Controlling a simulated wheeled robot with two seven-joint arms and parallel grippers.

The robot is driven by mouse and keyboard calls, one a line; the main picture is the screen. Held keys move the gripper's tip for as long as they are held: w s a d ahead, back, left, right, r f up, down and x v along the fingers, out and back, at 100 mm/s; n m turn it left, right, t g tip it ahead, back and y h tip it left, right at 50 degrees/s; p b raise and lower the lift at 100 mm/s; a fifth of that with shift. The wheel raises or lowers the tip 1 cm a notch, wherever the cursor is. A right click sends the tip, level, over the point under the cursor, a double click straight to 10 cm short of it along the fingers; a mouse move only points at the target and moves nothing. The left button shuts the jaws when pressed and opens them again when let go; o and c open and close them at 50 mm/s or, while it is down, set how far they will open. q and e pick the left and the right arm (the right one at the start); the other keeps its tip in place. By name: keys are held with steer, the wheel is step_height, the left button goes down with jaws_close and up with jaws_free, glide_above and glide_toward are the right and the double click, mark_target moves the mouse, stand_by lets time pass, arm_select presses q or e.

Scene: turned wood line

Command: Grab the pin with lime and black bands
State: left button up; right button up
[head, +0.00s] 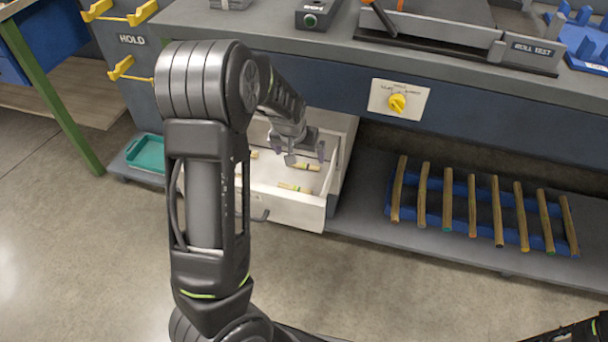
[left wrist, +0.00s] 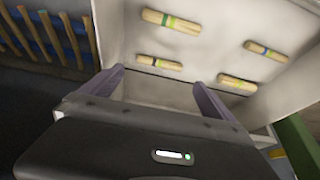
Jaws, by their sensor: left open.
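My left gripper (head: 306,155) is open and empty, pointing down over the open white drawer (head: 290,208). Several short wooden pins lie in it. In the left wrist view one pin (left wrist: 160,65), just beyond the space between my fingertips (left wrist: 158,77), shows a dark band and a lime-looking one; it seems to match the task. It also appears in the head view (head: 307,166), dark-banded. A pin nearer the drawer front (left wrist: 171,20) has green and lime-like bands. Another has a dark blue band (left wrist: 265,51), another an olive-lime band (left wrist: 237,82). Band colours are small and blurred. My right gripper is not visible.
The drawer walls stand around the pins. Several wooden rods (head: 472,205) lie on a blue rack on the lower shelf at right. A teal tray (head: 147,154) sits at left. The floor in front is clear.

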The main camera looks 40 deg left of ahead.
mark_target(303, 168)
arm_select(q)
steer(key=shift+f, duration=0.7)
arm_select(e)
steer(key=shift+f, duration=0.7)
arm_select(q)
steer(key=shift+b+x, duration=0.7)
steer(key=shift+x, duration=0.6)
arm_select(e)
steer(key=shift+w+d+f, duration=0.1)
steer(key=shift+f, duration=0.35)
arm_select(q)
steer(key=b+x, duration=0.2)
steer(key=x, duration=0.3)
steer(key=shift+f, duration=0.15)
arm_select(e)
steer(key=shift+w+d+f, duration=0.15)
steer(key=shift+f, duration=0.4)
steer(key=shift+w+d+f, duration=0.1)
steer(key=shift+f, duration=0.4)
arm_select(q)
steer(key=shift+c, duration=0.6)
